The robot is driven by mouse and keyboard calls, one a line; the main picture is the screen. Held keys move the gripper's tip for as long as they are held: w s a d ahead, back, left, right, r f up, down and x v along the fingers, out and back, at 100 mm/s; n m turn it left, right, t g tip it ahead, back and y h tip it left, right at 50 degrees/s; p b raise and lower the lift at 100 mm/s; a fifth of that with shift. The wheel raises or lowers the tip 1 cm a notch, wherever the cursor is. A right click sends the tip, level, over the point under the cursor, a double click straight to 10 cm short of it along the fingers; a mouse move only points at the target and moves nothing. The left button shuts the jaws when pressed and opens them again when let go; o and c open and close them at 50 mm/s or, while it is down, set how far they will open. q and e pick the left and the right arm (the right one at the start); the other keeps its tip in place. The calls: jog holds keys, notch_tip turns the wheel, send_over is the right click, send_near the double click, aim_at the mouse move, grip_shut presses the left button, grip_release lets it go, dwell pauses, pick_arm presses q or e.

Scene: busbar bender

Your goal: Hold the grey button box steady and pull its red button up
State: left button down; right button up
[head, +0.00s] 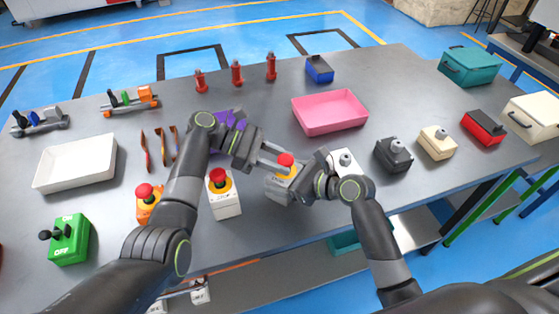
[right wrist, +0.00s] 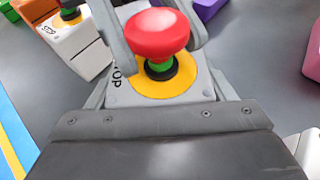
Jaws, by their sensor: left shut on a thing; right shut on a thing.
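The arms hide part of the box.
A white box with a red button (head: 224,195) stands close on the left, with an orange one (head: 148,201) beyond it. A light box with a grey knob (head: 345,163) is close on the right. A pink tray (head: 330,112) lies behind.

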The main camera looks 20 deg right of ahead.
pick_arm(q)
jog(key=c, duration=1)
grip_release()
jog(key=shift+r, duration=0.1)
pick_arm(e)
jog(key=shift+f, duration=0.15)
pick_arm(q)
jog(key=shift+o, duration=0.2)
jog(key=v, duration=1.2)
jog(key=shift+w, duration=0.1)
